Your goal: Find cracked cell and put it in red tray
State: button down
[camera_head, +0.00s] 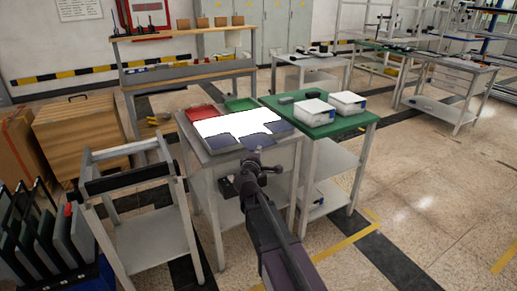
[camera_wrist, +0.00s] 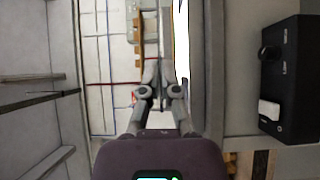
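The red tray (camera_head: 202,112) lies at the back left of the grey table. Dark blue cells (camera_head: 268,128) lie along the front and right of a glowing white surface (camera_head: 235,124) there; another dark cell (camera_head: 222,141) is at its front left. I cannot tell which cell is cracked. My gripper (camera_head: 258,163) is near the table's front edge, apart from the cells. In the wrist view my gripper (camera_wrist: 159,70) shows two fingers with a narrow gap and nothing between them.
A green tray (camera_head: 241,104) lies beside the red tray. A green-topped table (camera_head: 330,126) with white boxes (camera_head: 347,102) adjoins on the right. An empty grey cart (camera_head: 128,180) stands left, near wooden crates (camera_head: 82,128). Open floor (camera_head: 430,190) is at the right.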

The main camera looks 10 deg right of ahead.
aim_at(203, 114)
jog(key=k, duration=0.65)
jog(key=u, duration=0.75)
jog(key=i, duration=1.85)
jog(key=z, duration=0.4)
